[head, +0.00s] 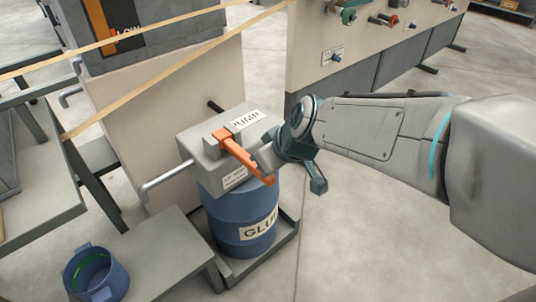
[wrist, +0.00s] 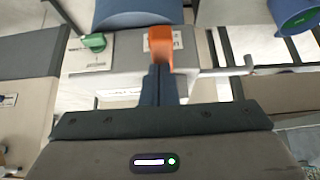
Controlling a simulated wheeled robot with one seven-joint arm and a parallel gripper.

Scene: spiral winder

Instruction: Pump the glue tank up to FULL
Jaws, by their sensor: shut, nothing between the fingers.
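The glue tank is a blue drum (head: 240,222) with a GLUE label, and it stands on a low grey base. A grey pump box (head: 196,143) labelled PUMP sits on top. Its orange handle (head: 238,156) slopes down toward the front right. My gripper (head: 262,163) is at the handle's right side, near its lower end. In the wrist view the dark fingers (wrist: 160,84) are together, with the orange handle (wrist: 160,45) just beyond their tips. I cannot tell whether they touch it. The drum (wrist: 140,12) also shows at the top there. No FULL mark is readable.
A pipe (head: 166,176) sticks out left of the pump. A blue bucket (head: 84,272) stands on a grey bench (head: 160,262) at front left. Tan strips (head: 170,72) cross above a beige panel (head: 150,130). A control panel (head: 335,55) stands behind. Floor at right is clear.

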